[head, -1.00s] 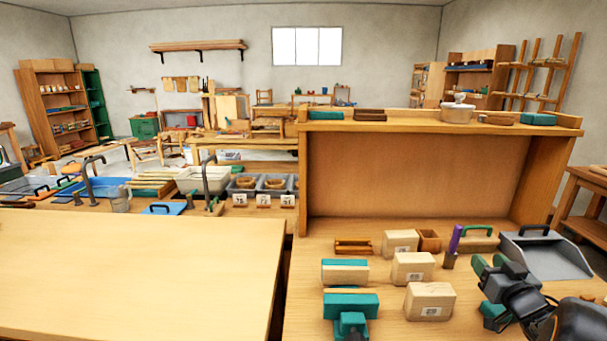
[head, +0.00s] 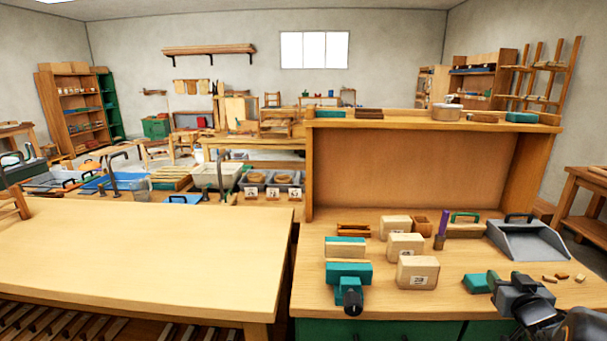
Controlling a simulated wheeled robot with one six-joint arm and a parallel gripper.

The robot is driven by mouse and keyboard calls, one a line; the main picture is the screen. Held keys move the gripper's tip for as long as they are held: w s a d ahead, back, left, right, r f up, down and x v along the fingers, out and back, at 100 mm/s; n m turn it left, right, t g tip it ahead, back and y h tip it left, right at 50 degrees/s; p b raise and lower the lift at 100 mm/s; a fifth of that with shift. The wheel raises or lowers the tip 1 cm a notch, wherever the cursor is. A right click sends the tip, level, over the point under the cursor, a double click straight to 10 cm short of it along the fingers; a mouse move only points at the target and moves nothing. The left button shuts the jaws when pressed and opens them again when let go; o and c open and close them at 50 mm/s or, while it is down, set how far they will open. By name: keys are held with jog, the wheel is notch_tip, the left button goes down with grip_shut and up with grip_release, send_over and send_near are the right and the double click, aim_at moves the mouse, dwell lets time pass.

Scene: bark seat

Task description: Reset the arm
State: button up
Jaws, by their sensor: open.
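My gripper (head: 518,296) is at the lower right, dark grey and black, over the right front part of the workbench (head: 440,305). It is open, and I see nothing held in it. Its fingertips are small and partly merge with a teal piece (head: 477,284) at its left; I cannot tell if that piece touches it. The rest of my arm runs off the lower right corner.
Wooden blocks (head: 417,272) with labels, a teal vise (head: 349,275), a grey dustpan (head: 540,243) and wood chips (head: 563,277) are on the bench. A raised shelf (head: 420,122) stands behind. The left table (head: 140,260) is mostly clear.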

jog(key=s+d+f+m+g+h, duration=0.3)
jog(key=s+f+g, duration=0.1)
jog(key=g, duration=0.1)
jog(key=s+a+g+p, duration=0.3)
jog(key=s+a+g, duration=0.15)
jog(key=a, duration=0.25)
jog(key=s+a+r+n+g+y+p, duration=0.1)
jog(key=s+a+r+y+p, duration=0.1)
jog(key=a, duration=0.6)
jog(key=s+a+r+n+g+y+p, duration=0.1)
jog(key=s+a+r+n+y+p, duration=0.1)
jog(key=a, duration=0.7)
jog(key=s+a+r+n+g+y+p, duration=0.1)
jog(key=a+r+p, duration=0.3)
jog(key=a, duration=0.5)
jog(key=shift+s+a+r+n+y, duration=0.3)
jog(key=shift+s+r+y, duration=0.2)
jog(key=shift+r+y, duration=0.3)
